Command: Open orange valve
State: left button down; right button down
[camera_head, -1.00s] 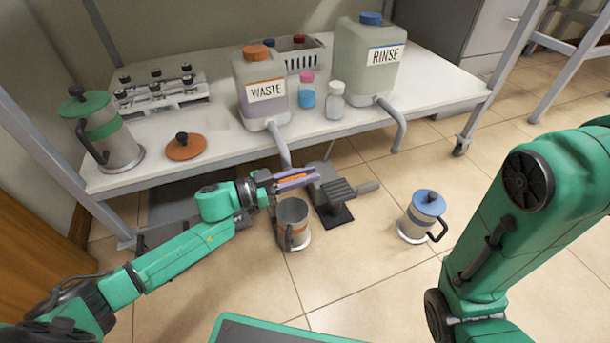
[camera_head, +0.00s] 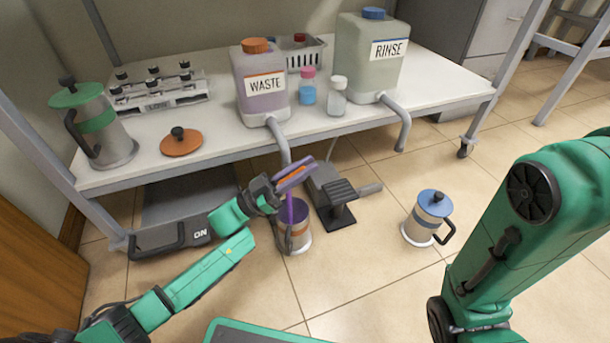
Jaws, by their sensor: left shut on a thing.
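My left gripper (camera_head: 296,176) is shut on a small orange part, the orange valve (camera_head: 293,177), near the pipe's lower end. The fingers hide much of it. A purple stream (camera_head: 290,208) runs down below the gripper into a steel cup with an orange band (camera_head: 296,228) on the floor. My right arm stands at the right; its gripper is out of view.
A RINSE jug (camera_head: 370,62), small bottles (camera_head: 307,90), an orange lid (camera_head: 181,142) and a green-lidded pot (camera_head: 97,122) are on the table. A blue-lidded pot (camera_head: 428,217) and a pedal (camera_head: 337,193) are on the floor. Floor at the front right is clear.

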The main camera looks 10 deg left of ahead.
aim_at(283, 180)
pick_arm(q)
jog(key=shift+s+a+t+h+b, duration=0.15)
jog(key=shift+t+h+b, duration=0.25)
jog(key=shift+h+b, duration=0.2)
jog(key=shift+r, duration=0.1)
jog(key=c, duration=1.1)
grip_release()
jog(key=shift+a+r, duration=0.1)
jog(key=shift+t, duration=0.3)
jog(key=s+a+p, duration=0.2)
jog(key=a+p, duration=0.1)
jog(key=shift+s+a, duration=0.1)
jog(key=shift+a, duration=0.2)
jog(key=s+a+p, duration=0.1)
jog(key=a, duration=0.1)
jog(key=s+a+p, duration=0.1)
jog(key=s+a, duration=0.1)
jog(key=a, duration=0.1)
jog(key=s+a+p, duration=0.1)
jog(key=a, duration=0.1)
jog(key=shift+s+a+f, duration=0.15)
jog(key=shift+s+f, duration=0.2)
jog(key=shift+f, duration=0.05)
